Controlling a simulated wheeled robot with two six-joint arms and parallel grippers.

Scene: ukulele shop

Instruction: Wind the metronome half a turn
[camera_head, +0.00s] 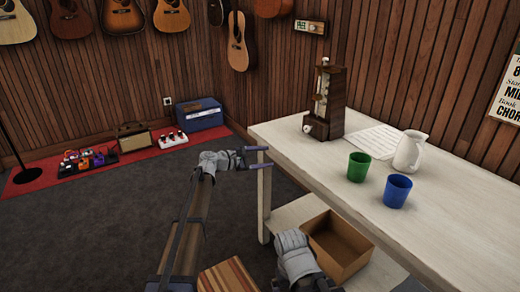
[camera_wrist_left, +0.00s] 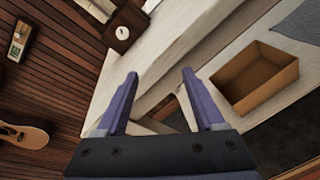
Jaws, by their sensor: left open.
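The metronome (camera_head: 335,98) is a brown wooden case standing upright on the white table, near its far left corner. A pale round winding key (camera_head: 308,128) shows low on its left side. In the left wrist view the metronome (camera_wrist_left: 116,36) is at the top, with its pale key (camera_wrist_left: 122,33) facing the camera. My left gripper (camera_head: 265,158) is open and empty, off the table's left edge, below and left of the metronome and apart from it. Its two fingers (camera_wrist_left: 160,74) show spread in the wrist view. My right gripper is not visible; only a grey arm part shows at the bottom.
On the white table (camera_head: 330,165) are a sheet of paper (camera_head: 374,141), a white jug (camera_head: 410,151), a green cup (camera_head: 358,167) and a blue cup (camera_head: 397,190). An open cardboard box (camera_head: 338,245) sits on the lower shelf. The table's front left corner is clear.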

